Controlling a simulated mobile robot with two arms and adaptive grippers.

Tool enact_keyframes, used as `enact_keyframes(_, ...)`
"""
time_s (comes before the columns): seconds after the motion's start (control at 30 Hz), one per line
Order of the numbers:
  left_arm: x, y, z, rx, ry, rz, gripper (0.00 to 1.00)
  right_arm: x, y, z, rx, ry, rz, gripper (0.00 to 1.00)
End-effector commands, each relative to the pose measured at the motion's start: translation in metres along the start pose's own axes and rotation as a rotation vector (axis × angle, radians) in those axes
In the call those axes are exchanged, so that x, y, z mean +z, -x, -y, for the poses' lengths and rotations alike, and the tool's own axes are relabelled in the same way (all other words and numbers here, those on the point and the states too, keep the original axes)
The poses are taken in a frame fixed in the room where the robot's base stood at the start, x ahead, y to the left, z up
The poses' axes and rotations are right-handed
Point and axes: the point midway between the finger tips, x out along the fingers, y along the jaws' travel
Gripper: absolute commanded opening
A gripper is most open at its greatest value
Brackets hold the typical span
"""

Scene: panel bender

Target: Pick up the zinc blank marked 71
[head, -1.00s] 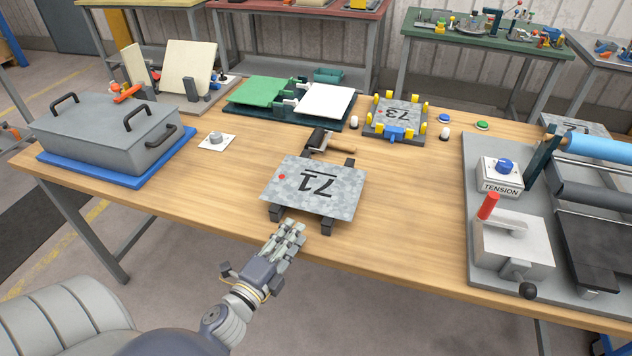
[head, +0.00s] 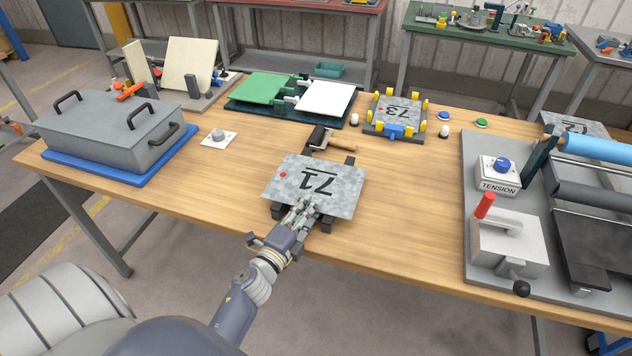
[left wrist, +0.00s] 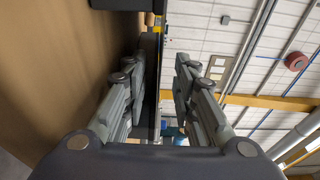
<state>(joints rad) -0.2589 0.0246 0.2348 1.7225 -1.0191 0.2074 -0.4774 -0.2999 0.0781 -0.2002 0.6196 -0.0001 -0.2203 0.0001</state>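The zinc blank marked 71 (head: 325,180) is a mottled grey plate with a red dot, lying flat on dark supports (head: 326,226) on the wooden bench. Its number reads upside down in the head view. My left gripper (head: 304,208) is at the blank's near edge, its fingertips overlapping that edge in the picture. In the left wrist view the two fingers (left wrist: 160,68) stand apart, with the blank's thin edge (left wrist: 153,95) between them. I see no clear grip on it. My right gripper is not in view.
Behind the blank lies a hammer (head: 318,138). A clamped plate marked 73 (head: 396,110) stands farther back. A grey lidded box (head: 110,135) is at left; a roller machine with a TENSION knob (head: 500,167) is at right. Bench on both sides of the blank is clear.

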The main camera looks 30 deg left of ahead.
Motion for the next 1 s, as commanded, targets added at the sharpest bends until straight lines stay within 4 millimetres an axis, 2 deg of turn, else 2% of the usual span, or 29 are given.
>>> enact_keyframes(0.03,0.000,0.000,0.000,0.000,0.000,0.000,0.21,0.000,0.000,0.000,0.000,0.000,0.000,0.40)
enact_keyframes(0.13,0.000,0.000,0.000,0.000,0.000,0.000,0.00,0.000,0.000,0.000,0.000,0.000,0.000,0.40)
enact_keyframes(0.67,0.000,0.000,0.005,-0.002,-0.002,-0.001,0.00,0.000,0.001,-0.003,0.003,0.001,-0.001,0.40)
enact_keyframes(1.0,-0.001,0.002,0.041,-0.003,-0.005,-0.004,0.00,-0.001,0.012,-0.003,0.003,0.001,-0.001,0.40)
